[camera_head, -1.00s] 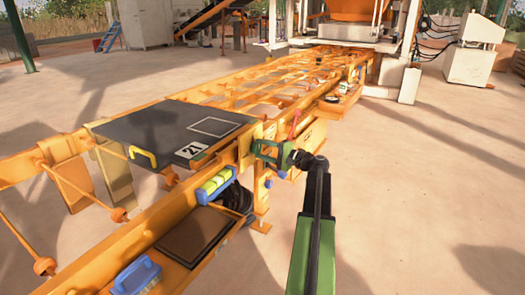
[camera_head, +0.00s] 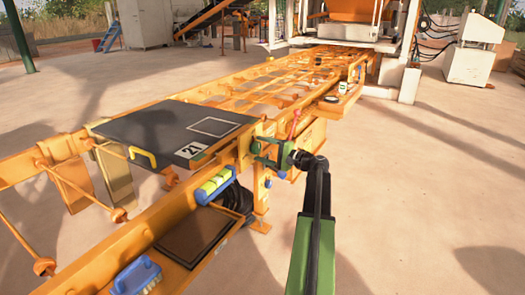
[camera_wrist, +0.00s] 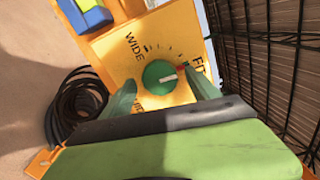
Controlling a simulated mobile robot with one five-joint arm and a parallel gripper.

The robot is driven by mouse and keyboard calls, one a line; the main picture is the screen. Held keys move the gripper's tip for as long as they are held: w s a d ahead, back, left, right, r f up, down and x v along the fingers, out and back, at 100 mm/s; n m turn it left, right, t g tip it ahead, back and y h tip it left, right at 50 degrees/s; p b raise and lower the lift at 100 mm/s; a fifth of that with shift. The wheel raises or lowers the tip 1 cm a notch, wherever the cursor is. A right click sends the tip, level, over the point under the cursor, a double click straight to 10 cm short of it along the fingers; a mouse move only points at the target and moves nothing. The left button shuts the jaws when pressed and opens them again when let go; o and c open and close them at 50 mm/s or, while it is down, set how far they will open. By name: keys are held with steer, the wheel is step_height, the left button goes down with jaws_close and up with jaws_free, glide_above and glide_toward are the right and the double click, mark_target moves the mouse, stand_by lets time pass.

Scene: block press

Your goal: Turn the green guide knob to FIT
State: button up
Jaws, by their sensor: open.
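The green guide knob (camera_wrist: 159,76) sits on a yellow plate (camera_wrist: 118,60) in the wrist view. Its white pointer line faces right and slightly up. The plate reads WIDE at the upper left. A partly hidden label (camera_wrist: 197,65) starting with F is at the right, and another is cut off by the left finger. A small red mark lies right of the knob. My gripper (camera_wrist: 161,92) is open, with one green finger on each side of the knob; contact cannot be told. In the head view my gripper (camera_head: 271,157) is at the rail's side, and the knob is hidden.
A dark board (camera_head: 165,125) marked 21 with a yellow handle lies on the orange rails. Black coiled cable (camera_wrist: 75,105) hangs beside the plate. The floor at right is clear.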

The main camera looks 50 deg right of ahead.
steer(key=v, duration=1.7)
steer(key=shift+s, duration=0.25)
steer(key=shift+f, duration=0.15)
